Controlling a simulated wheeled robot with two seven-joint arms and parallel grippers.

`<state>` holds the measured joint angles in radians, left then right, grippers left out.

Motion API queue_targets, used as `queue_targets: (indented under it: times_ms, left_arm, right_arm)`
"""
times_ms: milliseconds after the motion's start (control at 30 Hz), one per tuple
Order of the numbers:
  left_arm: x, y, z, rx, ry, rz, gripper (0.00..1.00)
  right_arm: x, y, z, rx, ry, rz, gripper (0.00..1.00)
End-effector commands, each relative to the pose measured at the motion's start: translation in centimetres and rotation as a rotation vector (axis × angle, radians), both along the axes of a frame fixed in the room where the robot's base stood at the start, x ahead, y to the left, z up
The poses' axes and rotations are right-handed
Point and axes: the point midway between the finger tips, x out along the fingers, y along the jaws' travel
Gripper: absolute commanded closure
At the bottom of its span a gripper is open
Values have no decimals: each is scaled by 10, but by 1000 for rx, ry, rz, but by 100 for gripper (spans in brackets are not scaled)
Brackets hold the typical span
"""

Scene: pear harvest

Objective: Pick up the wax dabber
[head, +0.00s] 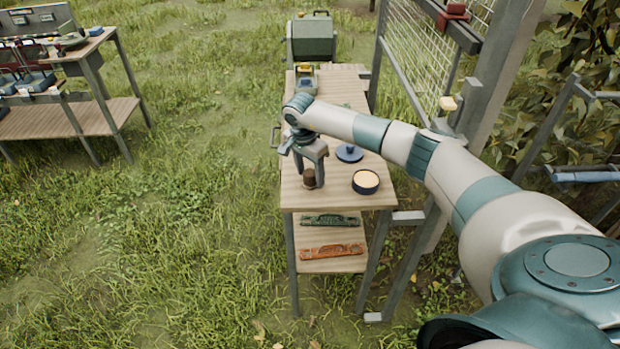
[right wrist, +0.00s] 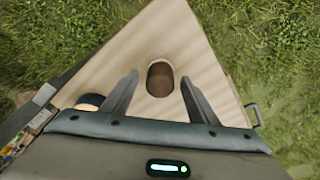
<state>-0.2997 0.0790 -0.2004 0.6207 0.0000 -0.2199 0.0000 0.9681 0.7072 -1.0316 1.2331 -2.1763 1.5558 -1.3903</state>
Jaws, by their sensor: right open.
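The wax dabber looks to be the small dark brown upright piece (head: 310,179) near the front left of the wooden table in the head view. In the right wrist view the brown piece (right wrist: 160,78) stands between the fingers, a little beyond their tips. My right gripper (head: 311,172) is open above and around it, pointing down; its two fingers also show in the right wrist view (right wrist: 160,85), apart from the piece on both sides. A round dark tin (head: 366,182) with pale wax inside stands to the right. My left gripper is not in view.
A blue lid (head: 349,153) lies behind the tin on the table (head: 345,198). A green tool (head: 330,220) and an orange tool (head: 332,251) lie on the lower shelf. A wire mesh frame (head: 422,60) rises along the table's right side. Another bench (head: 92,119) stands far left.

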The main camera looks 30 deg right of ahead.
Motion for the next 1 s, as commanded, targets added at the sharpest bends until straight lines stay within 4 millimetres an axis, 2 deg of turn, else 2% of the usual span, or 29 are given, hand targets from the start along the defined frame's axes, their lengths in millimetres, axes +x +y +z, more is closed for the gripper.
queue_targets:
  times_ms: [233, 400, 433, 767, 1000]
  left_arm:
    - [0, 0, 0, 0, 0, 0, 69]
    - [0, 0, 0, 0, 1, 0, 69]
    - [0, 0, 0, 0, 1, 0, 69]
    - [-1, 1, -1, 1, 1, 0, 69]
    - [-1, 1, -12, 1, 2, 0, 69]
  right_arm:
    - [0, 0, 0, 0, 0, 0, 46]
    - [0, 0, 1, 0, 0, 0, 87]
    - [0, 0, 1, 0, 0, 0, 90]
    - [1, 0, 2, 0, -2, -1, 91]
    - [1, -1, 22, 0, -5, 0, 91]
